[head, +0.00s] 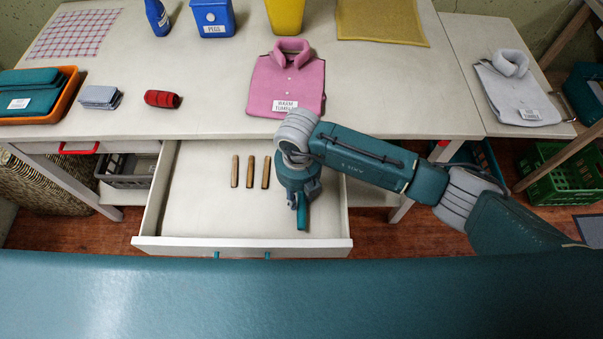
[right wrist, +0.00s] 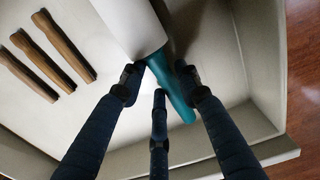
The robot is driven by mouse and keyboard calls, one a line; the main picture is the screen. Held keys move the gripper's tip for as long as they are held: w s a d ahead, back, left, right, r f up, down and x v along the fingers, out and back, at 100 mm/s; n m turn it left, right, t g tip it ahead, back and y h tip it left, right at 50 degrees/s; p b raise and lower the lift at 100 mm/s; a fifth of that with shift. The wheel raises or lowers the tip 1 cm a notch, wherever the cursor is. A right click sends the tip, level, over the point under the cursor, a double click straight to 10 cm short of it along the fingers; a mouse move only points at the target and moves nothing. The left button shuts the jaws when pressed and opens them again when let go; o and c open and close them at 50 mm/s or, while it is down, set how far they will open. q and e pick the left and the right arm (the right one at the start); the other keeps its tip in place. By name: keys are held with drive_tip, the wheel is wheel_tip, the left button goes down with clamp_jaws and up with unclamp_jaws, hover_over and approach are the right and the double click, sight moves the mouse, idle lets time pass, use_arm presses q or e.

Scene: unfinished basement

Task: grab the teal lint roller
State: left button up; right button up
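The teal lint roller shows in the right wrist view with its teal handle (right wrist: 178,98) slanting down to the right from a white roller (right wrist: 130,25). In the head view only the handle (head: 302,217) shows; the rest is hidden behind my gripper. It lies in the open drawer (head: 200,215), on the right side. My right gripper (head: 298,195) points down over it. In the right wrist view the fingers (right wrist: 160,82) are spread, one on each side of the handle's upper part; contact is not clear. My left gripper is not in view.
Three wooden pegs (head: 250,172) lie in the drawer, left of my right gripper. The table above holds a folded pink shirt (head: 285,80), a red roll (head: 162,99), a grey folded cloth (head: 100,97) and an orange tray (head: 68,95). The drawer's left part is clear.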

clamp_jaws()
drive_tip(key=shift+s, duration=0.1)
